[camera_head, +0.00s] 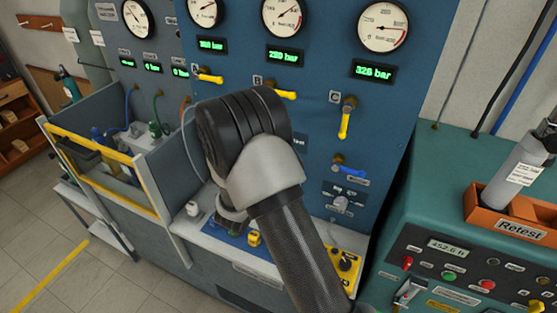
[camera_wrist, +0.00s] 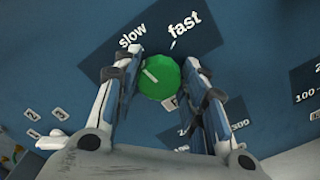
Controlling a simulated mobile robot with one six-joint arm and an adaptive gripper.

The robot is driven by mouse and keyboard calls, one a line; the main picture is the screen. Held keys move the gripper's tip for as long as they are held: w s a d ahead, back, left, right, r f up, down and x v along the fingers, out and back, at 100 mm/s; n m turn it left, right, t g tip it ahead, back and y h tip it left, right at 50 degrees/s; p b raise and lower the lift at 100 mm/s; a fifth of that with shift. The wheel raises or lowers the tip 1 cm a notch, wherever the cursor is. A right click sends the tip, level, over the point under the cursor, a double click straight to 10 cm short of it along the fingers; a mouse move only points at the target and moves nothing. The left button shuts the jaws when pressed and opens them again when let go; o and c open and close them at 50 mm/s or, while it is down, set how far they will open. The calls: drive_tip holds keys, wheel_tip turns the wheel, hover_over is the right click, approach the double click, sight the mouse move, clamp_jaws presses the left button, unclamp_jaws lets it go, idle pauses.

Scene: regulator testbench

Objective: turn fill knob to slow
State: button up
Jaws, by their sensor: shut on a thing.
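The fill knob (camera_wrist: 163,84) is a round green knob with a white pointer line, on a dark label plate (camera_wrist: 207,41) in the wrist view. The words "slow" (camera_wrist: 132,36) and "fast" (camera_wrist: 184,25) stand above it, slow at left and fast at right. The visible pointer line slants toward the upper left, on the slow side. My gripper (camera_wrist: 162,70) has one finger on each side of the knob and is shut on it. In the head view my arm hides the knob.
The blue panel (camera_head: 395,95) carries gauges and yellow-handled valves, including valve C (camera_head: 345,118) right of my arm. A teal console (camera_head: 440,225) with an orange Retest tray (camera_head: 515,222) stands at right. A yellow-edged bin (camera_head: 100,155) is at left.

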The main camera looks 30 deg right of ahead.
drive_tip(key=shift+f+m+b, duration=0.15)
drive_tip(key=shift+m+b, duration=0.45)
drive_tip(key=shift+b, duration=0.1)
drive_tip(key=o, duration=1.1)
drive_tip(key=shift+c, duration=0.2)
drive_tip(key=v, duration=1.2)
